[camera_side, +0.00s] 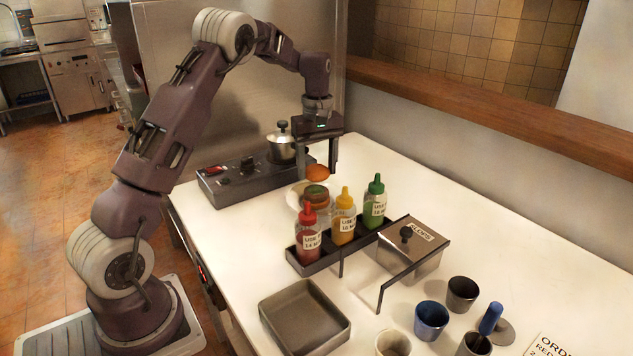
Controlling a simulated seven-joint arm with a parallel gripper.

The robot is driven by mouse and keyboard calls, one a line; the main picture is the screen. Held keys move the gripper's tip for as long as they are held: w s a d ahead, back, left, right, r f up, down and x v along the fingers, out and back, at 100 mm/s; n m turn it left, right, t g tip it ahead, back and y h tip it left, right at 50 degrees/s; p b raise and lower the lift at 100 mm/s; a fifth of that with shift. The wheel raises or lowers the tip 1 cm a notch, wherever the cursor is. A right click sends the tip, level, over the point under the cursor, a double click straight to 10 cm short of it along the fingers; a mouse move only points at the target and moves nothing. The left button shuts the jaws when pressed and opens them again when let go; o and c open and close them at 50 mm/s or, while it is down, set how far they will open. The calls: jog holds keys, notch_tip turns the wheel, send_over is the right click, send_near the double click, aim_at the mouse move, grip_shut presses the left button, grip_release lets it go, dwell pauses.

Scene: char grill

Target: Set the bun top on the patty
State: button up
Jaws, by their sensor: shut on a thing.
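My gripper (318,168) points down above the far part of the white counter. It is shut on the orange-brown bun top (318,173), which sits between the fingertips. Below the bun top is a small burger stack (315,197) with a brown and greenish upper layer, on a white plate (295,197). The bun top appears slightly above the stack, with a small gap. The patty is too small to tell apart clearly, and sauce bottles partly hide the stack and plate.
Red (307,230), yellow (343,218) and green (375,202) bottles stand in a dark rack (322,264) in front of the plate. A burner unit (240,180) with a pot (281,146) is behind left. A lidded box (413,249), an empty tray (304,316) and several cups stand nearer.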

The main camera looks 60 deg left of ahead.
aim_at(317, 180)
jog(key=shift+f, duration=1.85)
jog(key=o, duration=1.3)
jog(key=shift+f, duration=0.1)
